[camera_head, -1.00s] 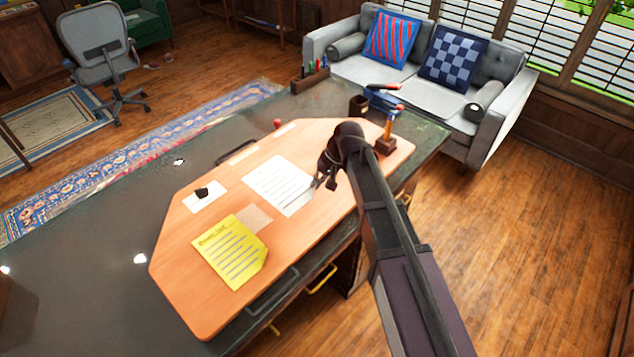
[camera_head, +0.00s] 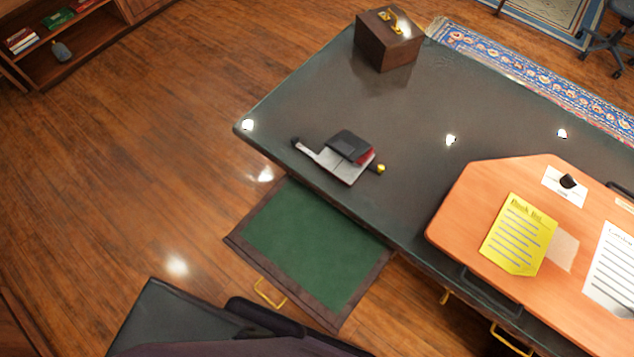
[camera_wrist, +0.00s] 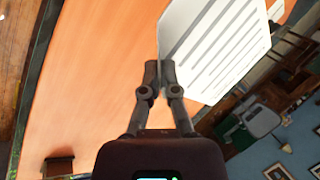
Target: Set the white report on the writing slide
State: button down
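The white report (camera_head: 612,270), a sheet with printed lines, is at the right edge of the head view over the orange board, partly cut off. It also shows large in the wrist view (camera_wrist: 215,50). My gripper (camera_wrist: 160,68) is outside the head view. In the wrist view its fingertips are close together at the report's near edge and appear shut on it. The sheet overlaps the board's edge and the room beyond. The writing slide (camera_head: 310,245), a green panel with a dark wood border and brass handle, is pulled out from the desk and bare.
A yellow list (camera_head: 518,236) and a small white card (camera_head: 565,186) lie on the orange board (camera_head: 465,215). A wooden box (camera_head: 388,42) stands at the far corner.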

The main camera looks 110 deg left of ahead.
aim_at(335, 264)
jog(key=u, duration=0.05)
jog(key=k, duration=2.1)
jog(key=u, duration=0.2)
